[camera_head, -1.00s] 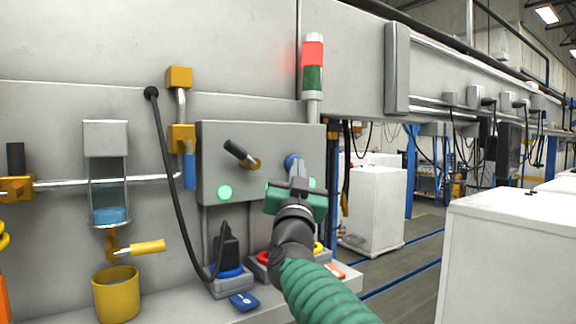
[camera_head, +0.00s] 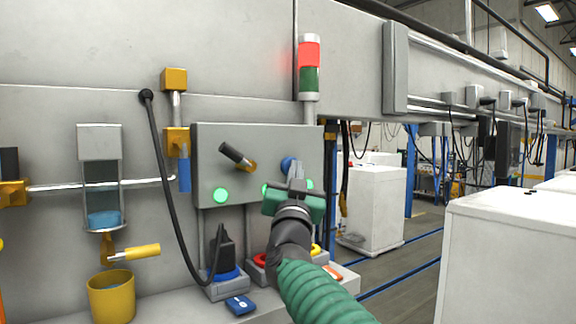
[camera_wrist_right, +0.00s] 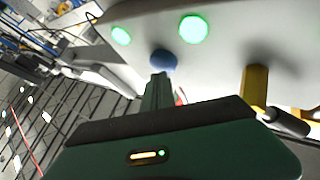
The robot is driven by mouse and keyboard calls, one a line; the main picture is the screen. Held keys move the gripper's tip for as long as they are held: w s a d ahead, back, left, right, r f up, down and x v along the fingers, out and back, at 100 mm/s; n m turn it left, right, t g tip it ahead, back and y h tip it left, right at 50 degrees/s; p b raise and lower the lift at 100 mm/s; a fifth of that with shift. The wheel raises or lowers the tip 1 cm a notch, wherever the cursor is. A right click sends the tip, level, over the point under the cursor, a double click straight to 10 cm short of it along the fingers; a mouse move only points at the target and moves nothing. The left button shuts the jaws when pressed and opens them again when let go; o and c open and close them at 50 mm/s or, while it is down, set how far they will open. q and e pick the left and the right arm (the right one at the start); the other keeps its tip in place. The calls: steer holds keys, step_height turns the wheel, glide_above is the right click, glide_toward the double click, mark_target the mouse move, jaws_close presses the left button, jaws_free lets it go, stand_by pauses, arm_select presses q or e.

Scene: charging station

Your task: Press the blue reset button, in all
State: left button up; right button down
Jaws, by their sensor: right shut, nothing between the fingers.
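The blue reset button (camera_head: 288,163) is on the right part of the grey control box (camera_head: 213,150), partly hidden behind my right gripper. My right gripper (camera_head: 296,172) is shut and empty, its fingertips in front of the button's lower edge. In the right wrist view the blue button (camera_wrist_right: 163,60) lies just beyond the closed fingertips (camera_wrist_right: 158,78); whether they touch cannot be told. Green lights glow on the box, one at the left (camera_head: 221,195) and others beside my gripper. My left gripper is not in view.
A black cable (camera_head: 158,180) runs to a plug (camera_head: 222,250) on the ledge. A yellow cup (camera_head: 111,298) stands at left.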

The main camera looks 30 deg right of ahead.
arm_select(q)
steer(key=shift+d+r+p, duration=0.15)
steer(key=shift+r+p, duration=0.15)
arm_select(e)
steer(key=shift+w+d, duration=0.2)
steer(key=shift+w, duration=0.15)
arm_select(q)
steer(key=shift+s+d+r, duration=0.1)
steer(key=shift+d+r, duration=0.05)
arm_select(e)
steer(key=shift+d, duration=0.2)
steer(key=shift+f, duration=0.15)
stand_by(0.4)
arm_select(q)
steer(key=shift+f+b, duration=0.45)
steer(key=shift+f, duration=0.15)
arm_select(e)
steer(key=shift+s+d, duration=0.15)
steer(key=shift+s, duration=0.5)
steer(key=shift+s, duration=0.1)
